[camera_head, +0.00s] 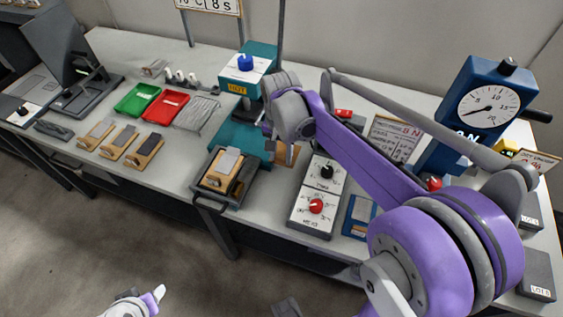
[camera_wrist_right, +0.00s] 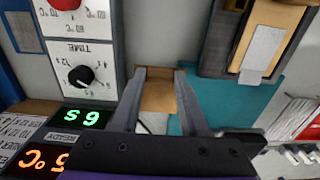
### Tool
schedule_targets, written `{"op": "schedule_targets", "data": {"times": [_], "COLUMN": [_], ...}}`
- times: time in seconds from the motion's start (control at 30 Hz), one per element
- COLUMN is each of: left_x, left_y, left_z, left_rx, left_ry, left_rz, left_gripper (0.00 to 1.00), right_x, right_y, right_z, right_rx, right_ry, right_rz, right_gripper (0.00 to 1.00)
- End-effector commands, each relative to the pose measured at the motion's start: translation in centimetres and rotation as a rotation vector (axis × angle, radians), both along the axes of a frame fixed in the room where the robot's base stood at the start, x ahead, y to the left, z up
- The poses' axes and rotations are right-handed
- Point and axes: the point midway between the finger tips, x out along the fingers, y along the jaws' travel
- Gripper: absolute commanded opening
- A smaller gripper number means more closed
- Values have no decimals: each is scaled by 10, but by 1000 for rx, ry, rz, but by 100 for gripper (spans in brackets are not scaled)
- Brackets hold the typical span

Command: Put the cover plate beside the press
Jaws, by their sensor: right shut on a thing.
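The press (camera_head: 247,68) is teal with a white "HOT" head and a blue knob, and its teal base (camera_head: 235,143) lies on the bench. My right gripper (camera_head: 284,153) is just right of that base. It is shut on a small brown plate (camera_wrist_right: 160,96), which I take to be the cover plate. The plate lies between the two fingertips, beside the teal surface (camera_wrist_right: 232,103) in the wrist view. I cannot tell whether it touches the bench.
A control box (camera_head: 314,197) with dials stands right of the gripper. A dark tray (camera_head: 207,195) holding a wooden block is at the front left. Green (camera_head: 138,99) and red (camera_head: 166,108) trays lie further left. A blue gauge (camera_head: 484,105) stands at right. My purple arm hides part of the bench.

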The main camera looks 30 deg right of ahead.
Motion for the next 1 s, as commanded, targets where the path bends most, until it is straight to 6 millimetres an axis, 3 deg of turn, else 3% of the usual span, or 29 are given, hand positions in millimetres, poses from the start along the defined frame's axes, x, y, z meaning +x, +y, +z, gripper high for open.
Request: {"op": "schedule_targets", "data": {"times": [0.27, 1.0], "left_x": [-1, -2], "left_y": [0, 0], "left_z": [-4, -12], "left_rx": [0, 0], "left_ry": [1, 4], "left_rz": [0, 0], "left_gripper": [50, 50], "right_x": [0, 0], "right_y": [0, 0], "right_z": [-34, -47], "right_rx": [0, 0], "right_ry": [0, 0], "right_rz": [0, 0], "right_gripper": [0, 0]}}
